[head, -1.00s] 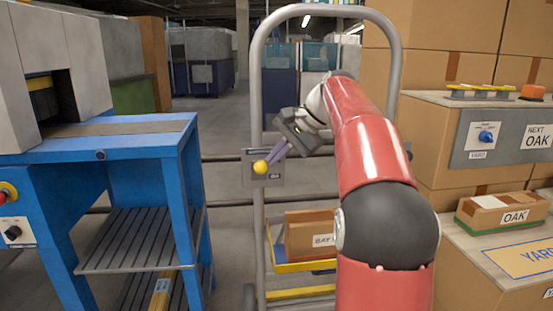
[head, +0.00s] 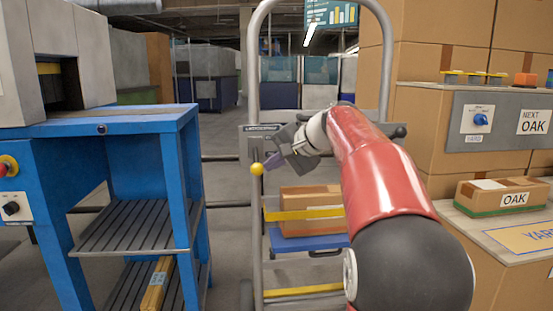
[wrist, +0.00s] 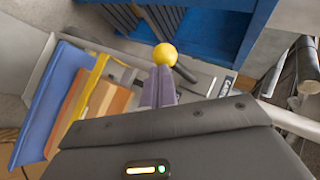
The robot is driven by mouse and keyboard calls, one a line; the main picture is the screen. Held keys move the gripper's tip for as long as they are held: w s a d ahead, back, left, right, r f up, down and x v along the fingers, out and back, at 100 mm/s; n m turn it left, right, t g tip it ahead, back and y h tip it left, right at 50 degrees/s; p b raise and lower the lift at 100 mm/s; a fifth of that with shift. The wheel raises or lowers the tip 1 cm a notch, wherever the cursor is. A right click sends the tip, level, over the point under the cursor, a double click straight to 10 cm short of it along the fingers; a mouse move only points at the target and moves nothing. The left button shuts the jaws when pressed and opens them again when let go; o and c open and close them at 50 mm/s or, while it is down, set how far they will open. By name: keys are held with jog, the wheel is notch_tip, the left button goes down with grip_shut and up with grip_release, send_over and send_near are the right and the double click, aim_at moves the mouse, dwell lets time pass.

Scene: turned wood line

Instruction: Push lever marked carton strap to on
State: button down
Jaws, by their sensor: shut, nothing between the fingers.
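The lever ends in a yellow ball knob (head: 257,169), which sits at the lower edge of a grey plate (head: 246,146) on the metal frame. A label strip tops the plate; its text is too small to read in the head view. In the wrist view the yellow knob (wrist: 165,55) sits on a dark shaft (wrist: 185,73), with part of a label (wrist: 228,86) showing to its right. My gripper (head: 272,161) is shut and empty, its purple fingers (wrist: 160,84) right beside the knob. I cannot tell whether they touch it.
The tubular frame (head: 254,80) stands around the plate, with a carton (head: 308,199) behind a yellow bar below. A blue machine table (head: 150,128) stands left. Stacked cartons and a panel with a blue knob (head: 480,119) are right.

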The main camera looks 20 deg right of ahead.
jog(key=shift+w+f, duration=0.2)
jog(key=shift+f, duration=0.85)
